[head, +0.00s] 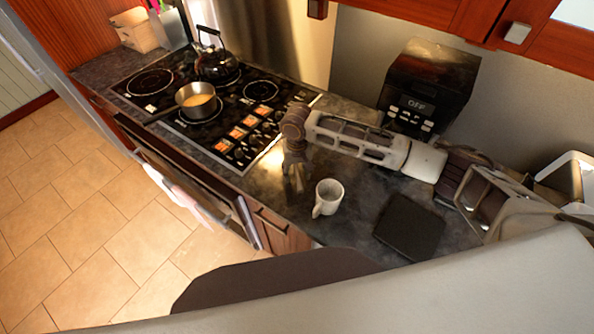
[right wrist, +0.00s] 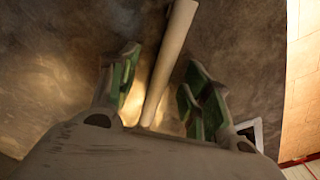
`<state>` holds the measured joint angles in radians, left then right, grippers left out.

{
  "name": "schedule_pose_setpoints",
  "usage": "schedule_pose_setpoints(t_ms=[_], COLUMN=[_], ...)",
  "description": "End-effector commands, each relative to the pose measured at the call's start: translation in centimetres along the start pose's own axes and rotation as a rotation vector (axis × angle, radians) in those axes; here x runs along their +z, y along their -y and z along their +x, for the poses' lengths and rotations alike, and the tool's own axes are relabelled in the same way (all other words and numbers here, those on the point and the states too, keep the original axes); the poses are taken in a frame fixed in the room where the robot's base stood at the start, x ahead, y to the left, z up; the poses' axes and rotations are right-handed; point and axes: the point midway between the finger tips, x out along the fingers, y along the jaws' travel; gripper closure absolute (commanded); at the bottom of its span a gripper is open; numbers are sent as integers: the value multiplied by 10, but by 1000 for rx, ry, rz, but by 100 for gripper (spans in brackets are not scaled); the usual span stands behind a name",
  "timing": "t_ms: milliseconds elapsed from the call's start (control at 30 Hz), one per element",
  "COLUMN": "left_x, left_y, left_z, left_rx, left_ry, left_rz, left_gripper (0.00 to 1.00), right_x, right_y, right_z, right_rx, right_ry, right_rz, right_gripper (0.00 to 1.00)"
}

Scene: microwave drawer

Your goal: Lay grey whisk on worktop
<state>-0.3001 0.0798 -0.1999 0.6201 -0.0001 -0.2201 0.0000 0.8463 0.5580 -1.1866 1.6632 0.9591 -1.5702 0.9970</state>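My right gripper (head: 297,178) points down over the worktop (head: 266,192), between the stove and a white mug. In the right wrist view its green-padded fingers (right wrist: 163,78) stand apart, with a visible gap on each side of a pale grey rod. This rod, seemingly the grey whisk's handle (right wrist: 176,35), runs between the fingers over the dark worktop. I cannot tell whether it touches the surface. Its lower end is hidden behind the gripper body, and I cannot make out the whisk in the head view. My left gripper is not in view.
The white mug (head: 328,197) stands close to the right of my gripper. A dark square board (head: 409,226) lies further right, below a black coffee machine (head: 429,88). The stove holds a saucepan (head: 197,101) and a black kettle (head: 216,63). The worktop's front edge is near.

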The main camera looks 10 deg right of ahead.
Motion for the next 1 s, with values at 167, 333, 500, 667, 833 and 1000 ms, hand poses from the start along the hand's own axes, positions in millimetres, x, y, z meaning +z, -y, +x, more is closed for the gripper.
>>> schedule_pose_setpoints(t_ms=[167,333,500,667,833,1000], left_x=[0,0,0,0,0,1], left_y=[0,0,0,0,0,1], left_z=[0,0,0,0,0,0], left_rx=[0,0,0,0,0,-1], left_ry=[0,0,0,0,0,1], left_rz=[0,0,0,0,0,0], left_gripper=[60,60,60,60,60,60], right_x=[0,0,0,0,0,0], right_y=[0,0,0,0,0,0], right_z=[0,0,0,0,0,0], right_rx=[0,0,0,0,0,0], right_ry=[0,0,0,0,0,0], right_rz=[0,0,0,0,0,0], right_gripper=[49,49,48,27,24,24])
